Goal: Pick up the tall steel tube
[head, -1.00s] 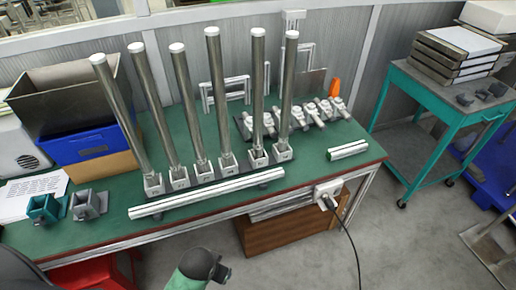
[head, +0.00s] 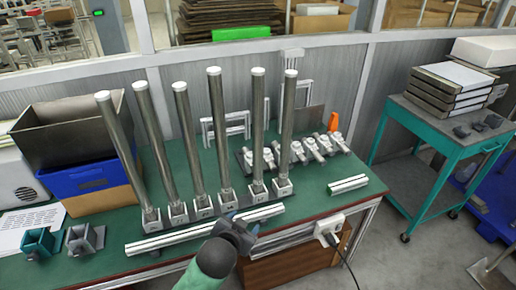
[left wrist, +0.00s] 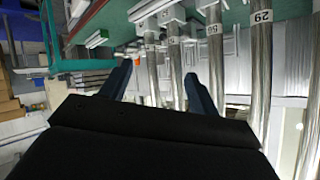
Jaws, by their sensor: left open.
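Several tall steel tubes with white caps stand in a row in square metal sockets on the green bench (head: 330,198). The leftmost tube (head: 122,150) and the rightmost tube (head: 287,125) mark the row's ends. My left gripper (head: 242,224) is open and empty at the bench's front edge, before the sockets right of the row's middle, apart from the tubes. In the left wrist view, its two dark fingers (left wrist: 160,76) are spread with tubes (left wrist: 172,70) beyond them. Which tube is meant, I cannot tell. My right gripper is not in view.
A long silver bar (head: 160,243) lies before the sockets. A short bar (head: 347,184) lies at the right. Metal fittings (head: 297,152) lie behind it. A blue bin (head: 85,178) stands at the left. A teal cart (head: 430,125) stands to the right.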

